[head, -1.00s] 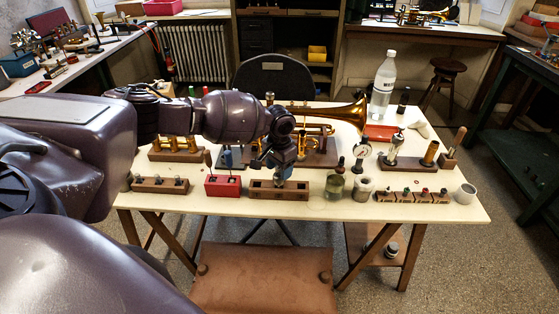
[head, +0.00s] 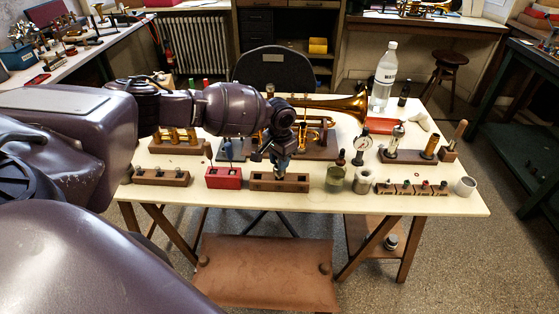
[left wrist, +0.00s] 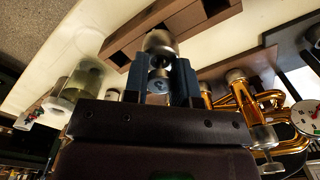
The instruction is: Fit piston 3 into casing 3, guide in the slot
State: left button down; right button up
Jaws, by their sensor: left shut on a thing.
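My left gripper (head: 281,168) is over the front wooden rack (head: 265,186), pointing down. In the left wrist view its blue fingers (left wrist: 160,85) are shut on a silver cylindrical piston (left wrist: 160,43). The rack with square holes (left wrist: 208,24) is behind the piston there. I cannot tell whether the piston's lower end is in a hole or clear of the rack. The piston's guide and number are not readable. My right gripper is not in view.
A brass horn (head: 345,107) lies behind the gripper. A red block (head: 223,178) is left of the rack; a glass jar (head: 336,177) and a dial gauge (head: 362,143) are right. A plastic bottle (head: 384,75) stands at the back right. The table's front edge strip is clear.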

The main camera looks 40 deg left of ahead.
pick_arm(q)
jog(key=shift+r+p, duration=0.45)
jog(key=shift+r, duration=0.6)
jog(key=shift+r+p, duration=0.45)
jog(key=shift+p, duration=0.1)
jog(key=shift+r, duration=0.3)
jog(key=shift+r+p, duration=1.15)
jog(key=shift+p, duration=0.05)
jog(key=shift+r+p, duration=0.75)
jog(key=shift+r, duration=0.05)
jog(key=shift+r+p, duration=1.15)
jog(key=shift+p, duration=0.15)
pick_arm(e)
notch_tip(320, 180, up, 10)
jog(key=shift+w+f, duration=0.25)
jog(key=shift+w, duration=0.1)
pick_arm(q)
jog(key=shift+s, duration=0.1)
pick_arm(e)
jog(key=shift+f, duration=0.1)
